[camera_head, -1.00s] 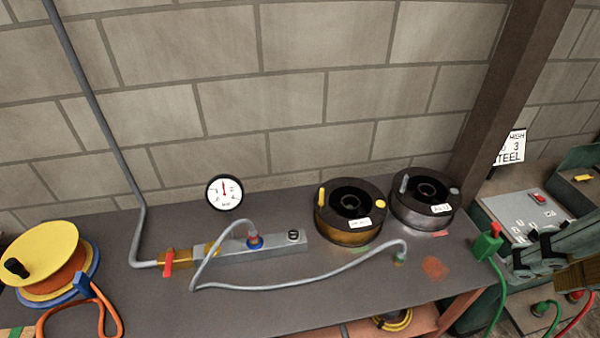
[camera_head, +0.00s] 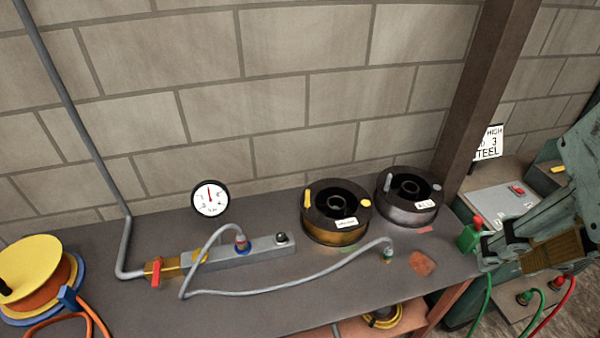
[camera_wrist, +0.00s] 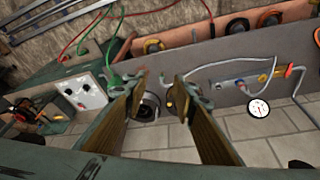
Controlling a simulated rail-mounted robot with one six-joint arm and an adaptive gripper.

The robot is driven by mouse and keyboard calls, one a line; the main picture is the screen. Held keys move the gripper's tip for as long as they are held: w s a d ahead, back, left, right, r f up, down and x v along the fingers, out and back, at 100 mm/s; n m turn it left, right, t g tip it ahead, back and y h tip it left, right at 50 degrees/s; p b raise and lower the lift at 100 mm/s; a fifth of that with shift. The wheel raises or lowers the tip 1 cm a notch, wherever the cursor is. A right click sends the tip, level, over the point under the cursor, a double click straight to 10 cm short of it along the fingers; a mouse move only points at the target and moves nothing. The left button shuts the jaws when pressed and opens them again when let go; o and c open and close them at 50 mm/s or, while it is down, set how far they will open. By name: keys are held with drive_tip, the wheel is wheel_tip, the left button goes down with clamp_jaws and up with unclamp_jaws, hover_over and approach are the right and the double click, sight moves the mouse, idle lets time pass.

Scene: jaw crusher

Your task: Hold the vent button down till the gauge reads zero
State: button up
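The vent button looks to be the small black-topped button (camera_head: 281,237) at the right end of a grey manifold block (camera_head: 255,250) on the bench. The round white gauge (camera_head: 210,198) stands behind the block, its red needle pointing about straight up; the numbers are too small to read. The gauge also shows upside down in the wrist view (camera_wrist: 259,108). My gripper (camera_wrist: 162,84) is open and empty, its two brown-padded fingers apart. In the head view my gripper (camera_head: 487,252) is at the right edge of the bench, well right of the button and not touching it.
Two wire spools (camera_head: 336,211) (camera_head: 408,197) stand on the bench between button and gripper. A grey hose (camera_head: 290,290) loops across the front. A red-handled valve (camera_head: 156,272) is left of the block.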

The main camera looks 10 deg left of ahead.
drive_tip(key=shift+c, duration=0.7)
clamp_jaws()
idle(0.6)
